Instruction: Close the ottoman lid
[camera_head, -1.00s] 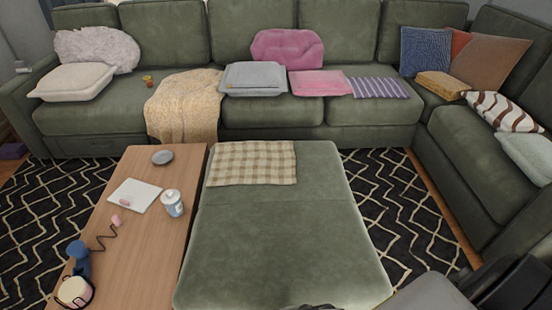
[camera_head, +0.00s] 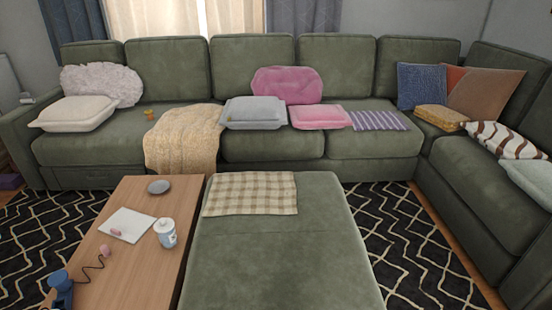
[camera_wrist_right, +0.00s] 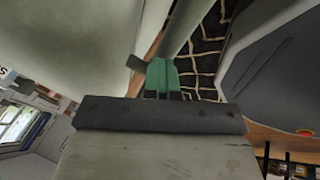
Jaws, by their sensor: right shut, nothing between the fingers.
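The green ottoman (camera_head: 285,265) stands in the middle foreground of the head view. Its lid looks flat and down, with a beige checkered cloth (camera_head: 250,193) lying across its far end. The ottoman's near end is cut off by the bottom of the view, so the lid's near edge is hidden. My right gripper (camera_wrist_right: 162,75) shows in the right wrist view with its green fingers together and empty. A pale grey-green surface, perhaps the ottoman, fills the upper left there; I cannot tell whether the fingers touch it. My left gripper is out of view.
A wooden table (camera_head: 140,275) stands left of the ottoman with a white cup (camera_head: 165,233), a grey dish (camera_head: 159,187) and a blue item (camera_head: 60,287). The green sectional (camera_head: 270,145) bounds the back and right. Patterned rug (camera_head: 400,230) lies clear right of the ottoman.

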